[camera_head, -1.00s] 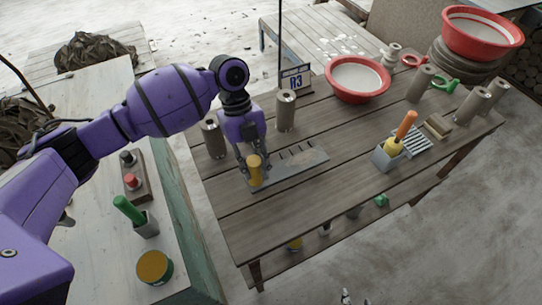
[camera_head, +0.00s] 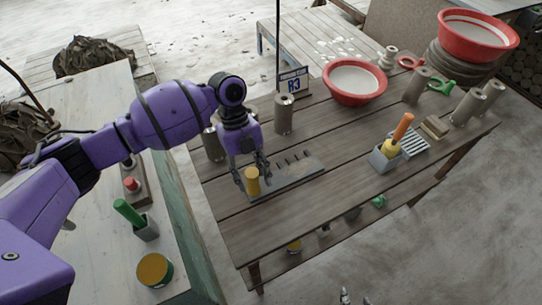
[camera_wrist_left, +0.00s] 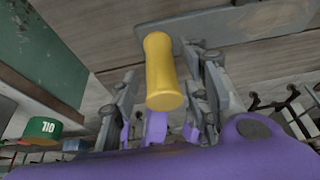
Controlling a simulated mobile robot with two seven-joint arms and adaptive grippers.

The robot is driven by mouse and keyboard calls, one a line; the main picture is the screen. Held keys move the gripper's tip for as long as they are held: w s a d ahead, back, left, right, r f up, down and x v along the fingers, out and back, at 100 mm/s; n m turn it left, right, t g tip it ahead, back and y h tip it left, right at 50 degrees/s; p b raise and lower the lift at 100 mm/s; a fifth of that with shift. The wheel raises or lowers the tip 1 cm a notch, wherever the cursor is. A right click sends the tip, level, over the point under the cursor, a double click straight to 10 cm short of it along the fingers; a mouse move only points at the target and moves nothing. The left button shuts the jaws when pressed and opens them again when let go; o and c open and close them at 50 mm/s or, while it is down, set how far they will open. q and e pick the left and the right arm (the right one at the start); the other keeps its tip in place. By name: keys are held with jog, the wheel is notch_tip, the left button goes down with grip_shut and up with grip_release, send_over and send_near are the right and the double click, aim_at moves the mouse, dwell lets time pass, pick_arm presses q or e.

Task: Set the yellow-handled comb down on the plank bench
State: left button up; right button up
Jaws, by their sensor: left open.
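The comb is a grey metal plate (camera_head: 296,172) with a row of slots and a yellow handle (camera_head: 252,181) at its left end. It lies on the plank bench (camera_head: 285,216), near the bench's left side. My left gripper (camera_head: 251,178) is at the handle, with its fingers open on either side of it. In the left wrist view, the yellow handle (camera_wrist_left: 161,72) stands between the spread fingers with gaps on both sides, and the grey plate (camera_wrist_left: 240,25) lies on the planks beyond. My right gripper is out of view.
Grey cylinders (camera_head: 284,114) and a sign (camera_head: 293,82) stand behind the comb. A red bowl (camera_head: 354,82) is farther back. A grey holder (camera_head: 384,160) with orange- and yellow-handled tools stands to the right. The bench's front planks are clear.

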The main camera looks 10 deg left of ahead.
pick_arm(q)
jog(key=v, duration=1.1)
jog(key=shift+w+r+b, duration=0.15)
jog(key=shift+r+b, duration=0.1)
jog(key=shift+b, duration=0.05)
